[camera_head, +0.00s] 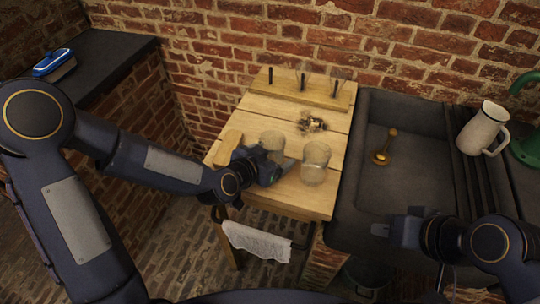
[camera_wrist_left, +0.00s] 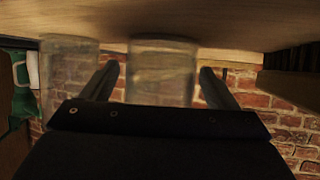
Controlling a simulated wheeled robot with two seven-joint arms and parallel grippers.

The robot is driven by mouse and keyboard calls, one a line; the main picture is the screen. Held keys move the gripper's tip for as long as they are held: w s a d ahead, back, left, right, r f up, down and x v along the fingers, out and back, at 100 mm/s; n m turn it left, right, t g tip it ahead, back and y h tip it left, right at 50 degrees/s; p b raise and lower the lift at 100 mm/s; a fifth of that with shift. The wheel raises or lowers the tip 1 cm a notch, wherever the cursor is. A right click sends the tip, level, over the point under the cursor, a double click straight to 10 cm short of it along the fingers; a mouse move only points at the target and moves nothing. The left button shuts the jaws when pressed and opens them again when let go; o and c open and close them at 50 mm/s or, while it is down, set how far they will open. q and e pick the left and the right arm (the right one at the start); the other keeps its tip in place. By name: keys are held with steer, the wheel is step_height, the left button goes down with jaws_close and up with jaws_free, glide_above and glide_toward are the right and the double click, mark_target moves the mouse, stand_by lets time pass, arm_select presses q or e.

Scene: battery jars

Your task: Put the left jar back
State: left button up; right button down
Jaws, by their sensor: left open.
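Two clear glass jars stand on the wooden table (camera_head: 300,196). The left jar (camera_head: 272,142) is partly behind my left gripper (camera_head: 282,166). In the left wrist view, which is upside down, a jar (camera_wrist_left: 162,75) stands between the two open fingers, with visible gaps on both sides. The right jar (camera_head: 315,160) stands just right of the gripper; it also shows in the wrist view (camera_wrist_left: 70,75), outside the fingers. My right gripper (camera_head: 380,229) is over the sink's front, away from the jars; its finger gap is not clear.
A wooden rack (camera_head: 302,92) with dark upright rods stands at the table's back; faint glass shows around some rods. A small brass object (camera_head: 311,122) and a wooden block (camera_head: 228,147) are on the table. The sink (camera_head: 395,180) holds a brass item (camera_head: 384,150); a white jug (camera_head: 484,128) stands right.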

arm_select(q)
steer(key=shift+r, duration=0.25)
steer(key=shift+s+a+r, duration=0.1)
steer(key=shift+s+a, duration=0.15)
steer(key=s+a+r+n+g+y, duration=0.1)
steer(key=s+a+r+n, duration=0.3)
steer(key=s+a, duration=0.6)
steer(key=s+a+r+n+g+y, duration=0.2)
steer(key=s+a+r+n+g, duration=0.1)
steer(key=s+a, duration=0.7)
steer(key=s+r+n, duration=0.1)
steer(key=s, duration=0.2)
steer(key=shift+s+r+n+g+y+p, duration=0.2)
steer(key=shift+r+n+g+y+p, duration=0.1)
steer(key=shift+n+g, duration=0.1)
steer(key=shift+r+p, duration=0.4)
steer(key=shift+p, duration=0.05)
